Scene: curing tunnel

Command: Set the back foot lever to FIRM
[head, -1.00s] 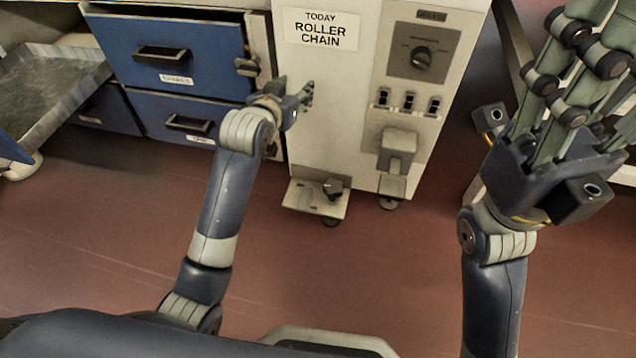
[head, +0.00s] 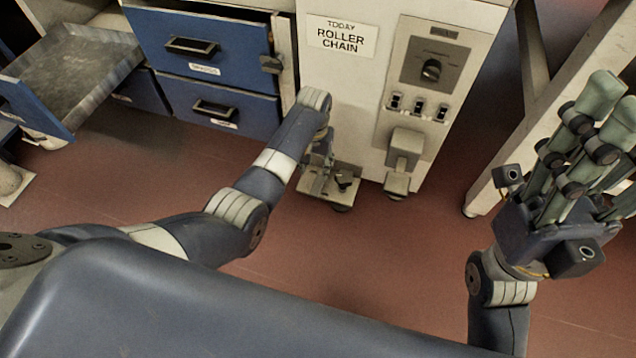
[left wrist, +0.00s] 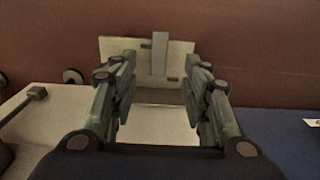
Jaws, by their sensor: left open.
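A pale foot plate (head: 318,190) juts out low at the front of the cream machine, with a dark lever or knob (head: 344,182) on it. In the left wrist view the plate (left wrist: 125,50) lies ahead, with an upright grey bar (left wrist: 160,52) on it, probably the foot lever. My left gripper (head: 320,172) points down at this plate, partly hidden by its own forearm. In the left wrist view its two fingers (left wrist: 160,80) are apart, with the bar beyond and between them; contact cannot be told. My right gripper (head: 610,110) is raised at the right, its fingers apart and empty.
The red floor in front is clear.

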